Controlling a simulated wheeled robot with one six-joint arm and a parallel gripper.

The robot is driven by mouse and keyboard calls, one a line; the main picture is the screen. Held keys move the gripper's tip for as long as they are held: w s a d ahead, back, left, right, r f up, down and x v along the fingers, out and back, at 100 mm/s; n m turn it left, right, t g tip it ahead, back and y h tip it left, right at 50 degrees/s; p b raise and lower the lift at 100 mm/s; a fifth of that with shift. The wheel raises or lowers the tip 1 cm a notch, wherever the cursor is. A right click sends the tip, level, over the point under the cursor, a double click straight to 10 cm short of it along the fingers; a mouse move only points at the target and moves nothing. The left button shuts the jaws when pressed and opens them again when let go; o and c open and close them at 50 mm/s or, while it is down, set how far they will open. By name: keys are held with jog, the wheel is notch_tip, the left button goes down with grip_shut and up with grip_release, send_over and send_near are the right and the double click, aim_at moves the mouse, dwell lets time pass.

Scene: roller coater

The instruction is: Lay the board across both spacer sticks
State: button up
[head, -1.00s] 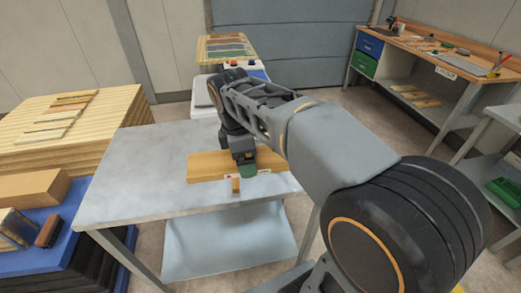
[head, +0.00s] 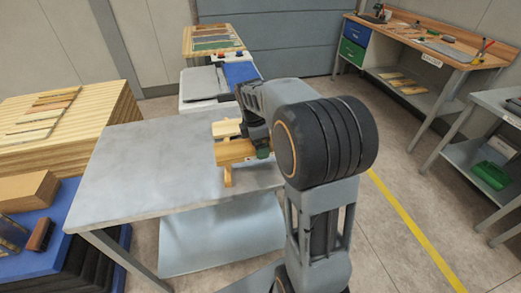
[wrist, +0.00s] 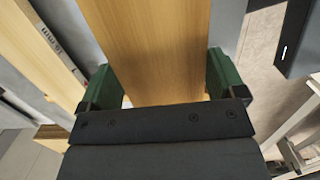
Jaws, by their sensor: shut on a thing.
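The board (head: 235,152) is yellow-brown wood, over the right part of the grey table (head: 140,165). Its right end is hidden by my arm. My gripper (head: 263,152) is shut on it; in the wrist view the green fingers (wrist: 163,80) press both long edges of the board (wrist: 150,40). One spacer stick (head: 227,177) pokes out in front of the board. A paler wood piece (head: 227,128) shows behind it; whether that is the other stick I cannot tell. Whether the board touches the sticks is unclear.
A wood stack (head: 60,125) and a blue-topped pallet (head: 50,255) stand left of the table. A white cart (head: 205,90) is behind it. A workbench (head: 440,50) stands at the back right. The table's left half is bare.

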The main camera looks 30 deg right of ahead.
jog(key=shift+w+d+f, duration=0.1)
jog(key=shift+d+f, duration=0.05)
jog(key=shift+f, duration=0.8)
jog(key=shift+w+d+f, duration=0.1)
jog(key=shift+f, duration=0.8)
